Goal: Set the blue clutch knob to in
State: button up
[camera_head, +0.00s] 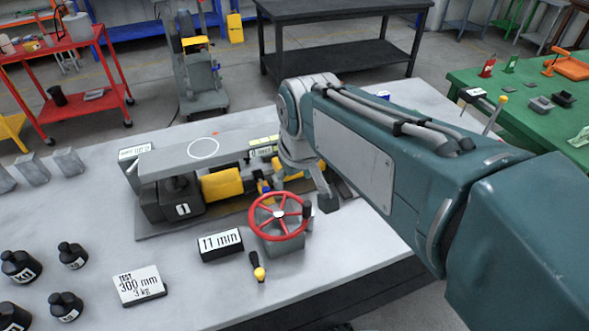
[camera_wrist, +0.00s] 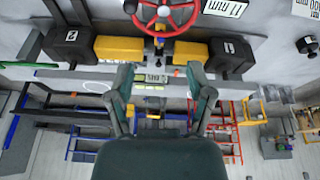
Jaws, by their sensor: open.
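A small blue piece, likely the blue clutch knob (camera_head: 265,187), shows just behind the red handwheel (camera_head: 280,216) in the head view, among yellow parts of the jack. In the wrist view a small blue spot lies below the red handwheel (camera_wrist: 166,14), but its exact shape and setting are too small to tell. My gripper (camera_wrist: 160,80) is open and empty, with its two fingers spread in the wrist view. In the head view my gripper is over the jack, behind and right of the handwheel, partly hidden by my wrist.
The jack has dark blocks, yellow parts (camera_head: 222,184) and a grey beam (camera_head: 208,152) above. An "11 mm" display (camera_head: 220,245), a yellow-tipped black lever (camera_head: 258,268), a "300 mm" sign (camera_head: 139,286) and several black weights stand on the grey table.

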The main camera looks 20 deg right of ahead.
jog(key=shift+s+d+r, duration=0.1)
jog(key=shift+s+d, duration=0.1)
jog(key=shift+s, duration=1.1)
jog(key=shift+w, duration=0.15)
jog(key=n+g, duration=0.3)
jog(key=g, duration=0.1)
send_near(266, 188)
jog(key=f, duration=0.9)
jog(key=shift+s+f, duration=0.25)
jog(key=shift+f, duration=0.15)
grip_shut()
